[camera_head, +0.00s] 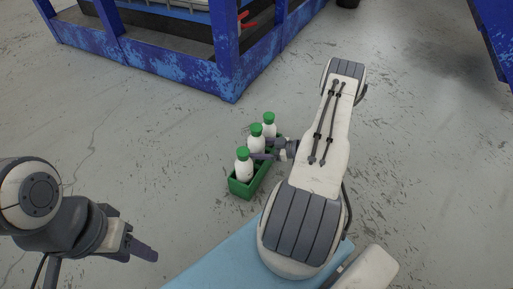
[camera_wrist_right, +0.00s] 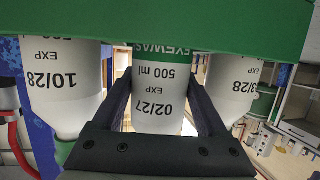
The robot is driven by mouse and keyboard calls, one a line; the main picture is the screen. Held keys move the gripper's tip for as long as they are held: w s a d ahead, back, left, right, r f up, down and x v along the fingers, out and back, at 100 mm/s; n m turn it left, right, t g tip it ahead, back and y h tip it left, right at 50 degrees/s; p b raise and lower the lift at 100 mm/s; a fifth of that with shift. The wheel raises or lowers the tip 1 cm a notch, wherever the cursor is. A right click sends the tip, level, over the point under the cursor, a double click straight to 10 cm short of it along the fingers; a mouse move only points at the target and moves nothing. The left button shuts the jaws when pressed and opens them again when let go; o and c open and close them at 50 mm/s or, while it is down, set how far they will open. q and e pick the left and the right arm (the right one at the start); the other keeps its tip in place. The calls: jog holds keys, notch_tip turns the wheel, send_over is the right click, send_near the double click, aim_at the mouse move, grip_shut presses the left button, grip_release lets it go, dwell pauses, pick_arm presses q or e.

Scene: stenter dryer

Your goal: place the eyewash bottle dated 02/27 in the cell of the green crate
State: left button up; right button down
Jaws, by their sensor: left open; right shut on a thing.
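A small green crate (camera_head: 241,188) stands on the floor with three white, green-capped bottles in a row. My right gripper (camera_head: 258,156) reaches in from the right and is shut on the middle bottle (camera_head: 256,143). In the right wrist view, which is upside down, the held bottle (camera_wrist_right: 160,98) reads EXP 02/27 between the fingers. The crate wall (camera_wrist_right: 160,22) hides its base; more of its label shows than on its neighbours, so it may sit slightly higher. My left gripper (camera_head: 143,250) is open and empty at lower left, away from the crate.
A bottle marked 10/28 (camera_wrist_right: 62,82) and another ending in 3/28 (camera_wrist_right: 232,85) stand close on either side of the held one. A blue machine frame (camera_head: 170,66) stands behind the crate. Grey floor around the crate is clear.

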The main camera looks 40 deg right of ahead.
jog(key=shift+f, duration=0.2)
grip_release()
jog(key=shift+r, duration=0.1)
jog(key=shift+r, duration=0.35)
jog(key=p+v, duration=0.7)
jog(key=v, duration=0.5)
jog(key=shift+r, duration=0.2)
